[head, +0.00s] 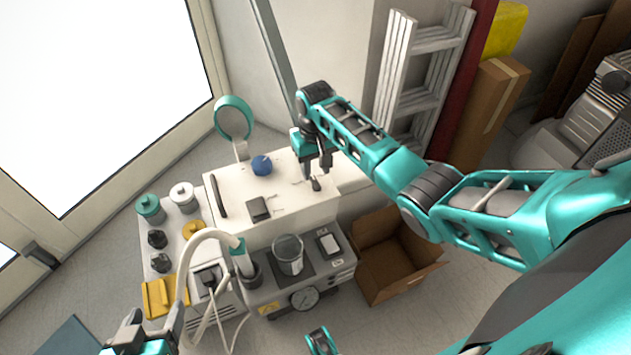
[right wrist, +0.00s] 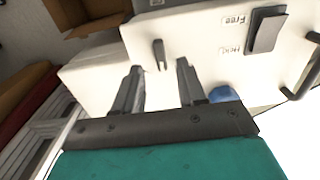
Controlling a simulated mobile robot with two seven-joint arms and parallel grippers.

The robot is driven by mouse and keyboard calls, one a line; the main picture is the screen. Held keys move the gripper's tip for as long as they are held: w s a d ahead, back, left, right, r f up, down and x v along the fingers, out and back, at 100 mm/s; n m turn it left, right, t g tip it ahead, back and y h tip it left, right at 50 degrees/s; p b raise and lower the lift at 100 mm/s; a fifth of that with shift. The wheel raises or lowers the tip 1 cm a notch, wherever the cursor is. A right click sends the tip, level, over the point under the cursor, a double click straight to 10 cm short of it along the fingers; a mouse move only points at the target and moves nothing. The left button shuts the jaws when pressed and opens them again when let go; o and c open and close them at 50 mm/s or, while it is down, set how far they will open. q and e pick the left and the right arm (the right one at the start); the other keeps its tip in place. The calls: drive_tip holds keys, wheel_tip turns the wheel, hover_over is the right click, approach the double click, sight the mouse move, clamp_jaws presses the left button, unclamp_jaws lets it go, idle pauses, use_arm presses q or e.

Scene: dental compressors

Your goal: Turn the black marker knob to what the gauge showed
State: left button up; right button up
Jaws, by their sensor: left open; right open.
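The black marker knob (head: 315,184) is a small dark pointer on top of the white compressor housing (head: 290,215). It also shows in the right wrist view (right wrist: 159,54), just beyond the fingertips. My right gripper (head: 317,164) is open and empty above the housing, close to the knob; in the right wrist view its two fingers (right wrist: 158,82) are spread, with the knob between their lines and apart from them. The round gauge (head: 305,298) is on the front of the lower unit; its needle is too small to read. My left gripper (head: 150,330) is open at the lower left, partly cut off.
A round teal-rimmed mirror (head: 234,120) rises behind. A glass beaker (head: 288,255) stands in front, with a cardboard box (head: 395,260) to the right.

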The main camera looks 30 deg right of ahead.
sight(316, 182)
drive_tip(key=shift+f+b, duration=0.65)
drive_tip(key=shift+f, duration=1.35)
drive_tip(key=shift+c, duration=0.2)
clamp_jaws()
